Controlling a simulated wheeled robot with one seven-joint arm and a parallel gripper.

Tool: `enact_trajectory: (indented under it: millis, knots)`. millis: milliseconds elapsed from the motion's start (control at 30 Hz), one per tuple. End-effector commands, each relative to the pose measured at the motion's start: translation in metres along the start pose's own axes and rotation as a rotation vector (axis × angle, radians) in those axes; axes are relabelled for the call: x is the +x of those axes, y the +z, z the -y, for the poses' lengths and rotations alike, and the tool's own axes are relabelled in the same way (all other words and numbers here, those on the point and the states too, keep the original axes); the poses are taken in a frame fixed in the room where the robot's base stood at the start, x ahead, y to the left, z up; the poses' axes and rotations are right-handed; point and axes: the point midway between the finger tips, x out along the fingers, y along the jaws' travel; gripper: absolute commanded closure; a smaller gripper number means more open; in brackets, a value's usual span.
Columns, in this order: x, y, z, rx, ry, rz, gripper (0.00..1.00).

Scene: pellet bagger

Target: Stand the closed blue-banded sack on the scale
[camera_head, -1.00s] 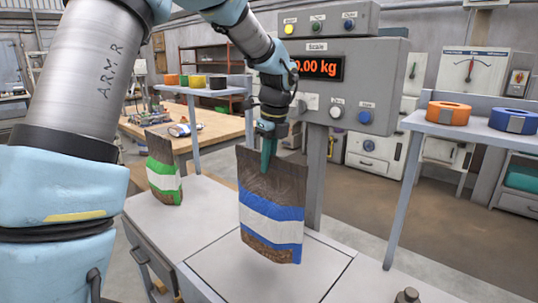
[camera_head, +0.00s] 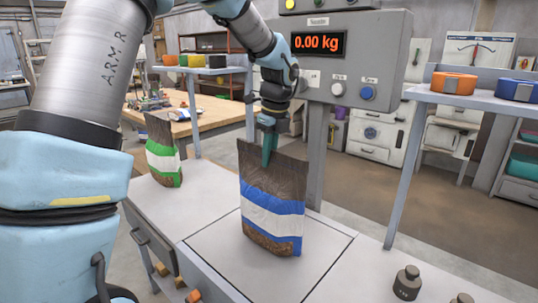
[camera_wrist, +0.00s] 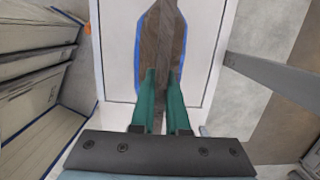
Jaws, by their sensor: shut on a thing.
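The blue-banded sack (camera_head: 272,213), dark brown with a white and blue band, is upright over the scale's plate (camera_head: 215,248). It also shows from above in the wrist view (camera_wrist: 160,42). My gripper (camera_head: 268,160) is shut on its top edge; the green fingers (camera_wrist: 160,78) pinch it in the wrist view. The sack's bottom is at or just above the plate; I cannot tell whether it touches. The scale's display (camera_head: 319,44) reads 0.00 kg.
A green-banded sack (camera_head: 163,152) stands on the surface to the left. Dark weights (camera_head: 407,283) stand at the front right. The display's post (camera_head: 317,150) rises close behind the sack.

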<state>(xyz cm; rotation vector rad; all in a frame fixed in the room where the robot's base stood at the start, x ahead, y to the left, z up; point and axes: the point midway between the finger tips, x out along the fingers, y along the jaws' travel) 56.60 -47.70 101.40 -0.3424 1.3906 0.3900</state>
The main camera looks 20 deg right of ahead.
Motion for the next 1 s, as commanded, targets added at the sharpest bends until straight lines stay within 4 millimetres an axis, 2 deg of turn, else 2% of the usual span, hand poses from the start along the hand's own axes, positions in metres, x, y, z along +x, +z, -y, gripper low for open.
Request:
enact_trajectory:
  millis: [633,667,700,933,1000]
  knots:
    - [0.009,-0.001,0.001,-0.001,-0.002,0.001,1.00]
    - [0.008,-0.001,0.001,-0.001,-0.002,0.001,0.85]
    - [0.008,-0.001,0.001,-0.001,-0.002,0.001,0.80]
    - [0.009,-0.001,0.000,-0.001,-0.001,0.000,0.55]
    - [0.009,-0.001,0.000,0.000,-0.001,0.000,0.52]
